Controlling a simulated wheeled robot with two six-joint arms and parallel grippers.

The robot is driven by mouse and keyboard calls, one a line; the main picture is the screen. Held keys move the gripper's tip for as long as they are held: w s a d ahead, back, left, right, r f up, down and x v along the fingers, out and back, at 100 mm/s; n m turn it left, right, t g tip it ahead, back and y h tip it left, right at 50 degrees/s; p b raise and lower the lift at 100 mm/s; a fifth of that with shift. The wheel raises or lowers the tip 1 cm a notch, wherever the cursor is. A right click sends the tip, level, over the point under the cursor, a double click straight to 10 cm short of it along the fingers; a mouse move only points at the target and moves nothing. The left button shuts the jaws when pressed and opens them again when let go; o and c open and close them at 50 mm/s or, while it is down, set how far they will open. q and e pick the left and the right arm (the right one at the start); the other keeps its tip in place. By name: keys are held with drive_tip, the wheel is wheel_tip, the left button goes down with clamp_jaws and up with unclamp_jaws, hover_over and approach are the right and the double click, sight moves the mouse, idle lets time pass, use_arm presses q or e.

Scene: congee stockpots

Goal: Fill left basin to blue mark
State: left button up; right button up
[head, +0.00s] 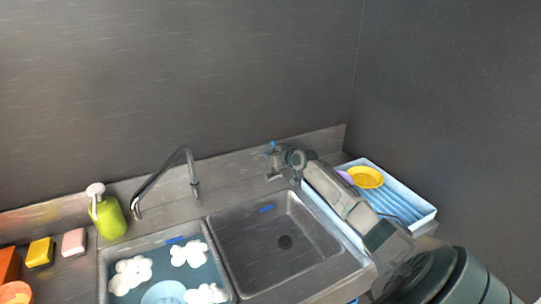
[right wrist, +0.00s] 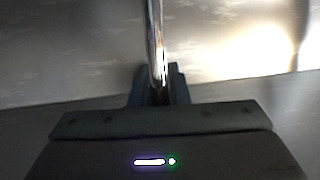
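The left basin (head: 103,274) holds bluish water with white foam clumps (head: 188,254) and a pale blue round dish (head: 164,293). A blue mark (head: 175,240) shows on its back wall, close above the water. The chrome faucet (head: 166,178) arches over the counter, with its spout end toward the left basin; no stream is visible. In the right wrist view a chrome pipe (right wrist: 156,40) shows in the gap between the fingers (right wrist: 158,90). My left gripper is out of view.
The right basin (head: 245,249) is empty, with a dark drain and its own blue mark (head: 266,208). A light blue rack (head: 410,217) with a yellow dish (head: 366,177) is at right. A green soap bottle (head: 108,217) and sponges (head: 40,253) stand at left.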

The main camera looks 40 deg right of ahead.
drive_tip(key=o, duration=0.4)
drive_tip(key=shift+c, duration=0.2)
drive_tip(key=shift+w, duration=0.1)
drive_tip(key=shift+s+r, duration=0.15)
drive_tip(key=shift+s, duration=0.55)
drive_tip(key=v, duration=0.9)
drive_tip(key=shift+a+r, duration=0.2)
drive_tip(key=shift+s, duration=0.15)
